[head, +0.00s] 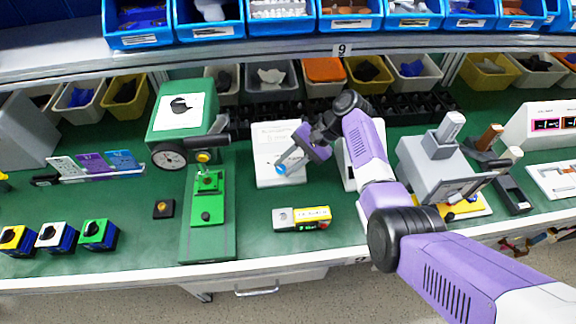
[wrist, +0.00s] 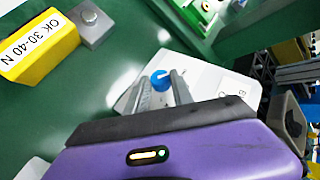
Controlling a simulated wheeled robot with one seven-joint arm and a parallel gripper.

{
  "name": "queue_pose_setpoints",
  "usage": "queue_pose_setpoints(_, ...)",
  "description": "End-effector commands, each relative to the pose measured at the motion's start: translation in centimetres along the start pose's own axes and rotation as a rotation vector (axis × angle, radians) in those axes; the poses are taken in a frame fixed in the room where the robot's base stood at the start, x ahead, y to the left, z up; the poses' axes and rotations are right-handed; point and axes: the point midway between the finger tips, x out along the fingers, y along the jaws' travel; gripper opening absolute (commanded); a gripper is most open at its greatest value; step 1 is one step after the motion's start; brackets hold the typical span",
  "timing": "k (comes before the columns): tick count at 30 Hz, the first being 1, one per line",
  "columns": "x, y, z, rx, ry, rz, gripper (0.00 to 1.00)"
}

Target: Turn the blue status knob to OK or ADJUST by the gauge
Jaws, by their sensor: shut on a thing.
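The blue status knob (head: 281,169) is on a white panel (head: 266,136) lying on the green bench; it also shows in the wrist view (wrist: 160,79). My gripper (head: 288,164) reaches down from the right. Its two grey fingers (wrist: 162,88) are shut on the knob, one on each side. A white line marks the knob's top. The panel's OK and ADJUST marks cannot be read here.
A green fixture (head: 206,205) stands left of the panel. A grey press-like device (head: 440,165) stands to the right. Several knob boxes (head: 56,236) sit at the front left. Bins line the back and the shelf above.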

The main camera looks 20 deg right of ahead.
Motion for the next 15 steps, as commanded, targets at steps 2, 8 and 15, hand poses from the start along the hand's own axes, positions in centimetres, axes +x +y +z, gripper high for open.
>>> queue_pose_setpoints(2,0.03,-0.11,-0.06,-0.025,-0.002,0.040,0.00)
queue_pose_setpoints(8,0.05,-0.28,-0.06,-0.071,-0.006,0.113,0.00)
queue_pose_setpoints(15,0.10,-0.30,-0.01,-0.094,-0.009,0.152,0.00)
